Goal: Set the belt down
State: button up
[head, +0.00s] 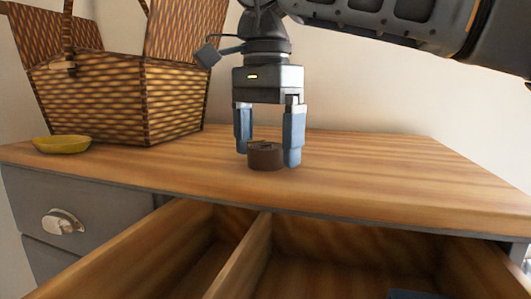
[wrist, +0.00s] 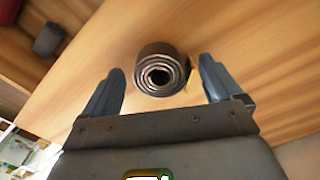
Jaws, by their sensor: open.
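The belt (head: 265,157) is a dark brown coil resting on the wooden dresser top. My gripper (head: 268,160) points down over it, with one blue finger on each side. In the wrist view the belt (wrist: 161,70) shows its spiral end between the tips of my gripper (wrist: 162,82). The fingers are open, with a gap on both sides of the coil in that view. A small yellow piece shows at the coil's right edge in the wrist view.
A wicker basket (head: 115,100) with its lid up stands at the left on the dresser top (head: 390,165). A yellow dish (head: 62,145) lies at the left front edge. An open drawer with a wooden divider (head: 243,258) juts out below. The right side of the top is clear.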

jog(key=shift+f, duration=0.2)
jog(key=c, duration=1.3)
jog(key=shift+r, duration=0.1)
